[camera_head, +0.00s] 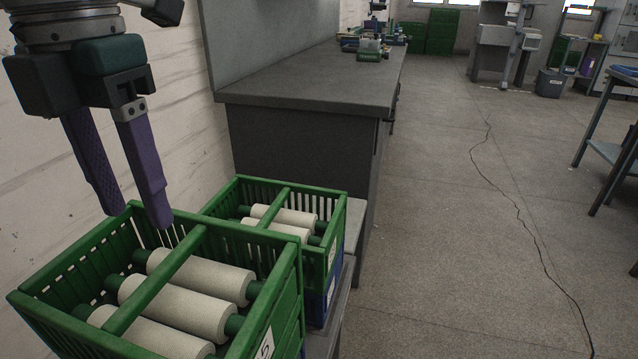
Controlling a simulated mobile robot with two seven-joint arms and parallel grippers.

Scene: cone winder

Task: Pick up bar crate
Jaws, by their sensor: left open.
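A green slatted crate (281,273) with a bar across its top stands in the near left. It holds several white rolls on green cores (192,307) and has a white label on its right side. A second green bar crate (333,212) stands just behind it, also with white rolls (284,217), on top of a blue crate (331,293). My left gripper (140,222) hangs from the upper left with purple fingers pointing down. It is open and empty, its fingertips in front of or over the near crate's back left rim. My right gripper is out of view.
A grey workbench (310,75) stands behind the crates, with small items at its far end. The crates rest on a low grey stand (349,240). A white wall is on the left. The floor (470,220) to the right is open, with a dark cable or crack across it.

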